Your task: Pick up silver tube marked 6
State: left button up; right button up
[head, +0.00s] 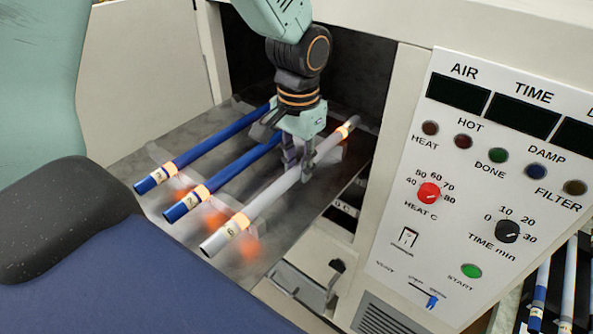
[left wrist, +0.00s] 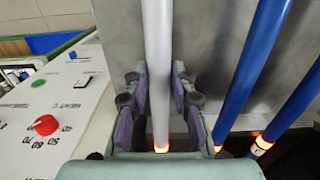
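The silver tube marked 6 (head: 266,202) lies slanted on the oven rack, the rightmost of three tubes, with a cream band bearing the 6 near its front end. My left gripper (head: 299,162) points down over the tube's middle, one finger on each side of it. In the left wrist view the silver tube (left wrist: 158,70) runs between the purple-padded fingers of my left gripper (left wrist: 160,95). Narrow gaps seem to show beside it, so the fingers look open around it. My right gripper is not in view.
Two blue tubes lie left of the silver one: the middle one (head: 232,170), marked 2, and the outer one (head: 215,144). Orange glows show on the grey shelf (head: 135,160). The control panel (head: 450,215) stands to the right. More tubes (head: 568,285) lie at lower right.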

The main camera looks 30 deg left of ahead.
pick_arm(q)
jog(key=shift+d, duration=0.1)
jog(key=c, duration=0.3)
jog(key=shift+s+r, duration=0.15)
jog(key=shift+s, duration=0.15)
grip_shut()
